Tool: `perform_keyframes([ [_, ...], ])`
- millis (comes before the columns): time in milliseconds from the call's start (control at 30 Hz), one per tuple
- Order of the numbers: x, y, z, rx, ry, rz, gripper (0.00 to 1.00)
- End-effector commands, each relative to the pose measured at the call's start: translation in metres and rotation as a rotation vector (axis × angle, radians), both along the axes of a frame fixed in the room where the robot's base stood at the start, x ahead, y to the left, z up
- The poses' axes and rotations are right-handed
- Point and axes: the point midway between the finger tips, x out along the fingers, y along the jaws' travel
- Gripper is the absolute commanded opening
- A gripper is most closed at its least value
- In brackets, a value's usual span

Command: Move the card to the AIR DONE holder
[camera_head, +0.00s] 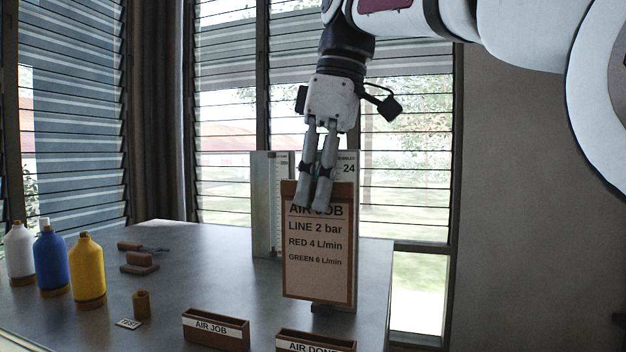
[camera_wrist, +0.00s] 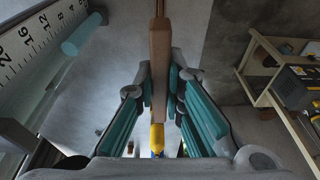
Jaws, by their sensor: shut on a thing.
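The card (camera_head: 317,272) is a brown-framed board reading "AIR JOB, LINE 2 bar, RED 4 L/min, GREEN 6 L/min". It hangs upright from my gripper (camera_head: 319,198), which is shut on its top edge. In the wrist view the card (camera_wrist: 160,70) shows edge-on between the fingers of my gripper (camera_wrist: 161,95). The AIR DONE holder (camera_head: 314,346) is a brown box with a white label at the bottom of the head view, partly cut off. The card is above and behind it in the picture. The AIR JOB holder (camera_head: 215,341) stands to its left.
White (camera_head: 19,255), blue (camera_head: 51,264) and yellow (camera_head: 87,270) bottles stand at the left of the grey table (camera_head: 200,265). A TEST label (camera_head: 128,323) and small brown cup (camera_head: 141,304) lie nearer. A scaled panel (camera_head: 266,205) stands behind the card. A shelf (camera_wrist: 285,85) shows in the wrist view.

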Motion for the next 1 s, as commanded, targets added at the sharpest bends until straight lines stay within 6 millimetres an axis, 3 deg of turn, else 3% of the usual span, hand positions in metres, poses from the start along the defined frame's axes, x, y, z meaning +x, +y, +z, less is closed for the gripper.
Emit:
perform_keyframes([
  [333, 0.000, 0.000, -0.030, 0.001, 0.000, 0.000, 0.00],
  [1000, -0.002, 0.000, -0.039, -0.001, -0.004, 0.001, 0.00],
])
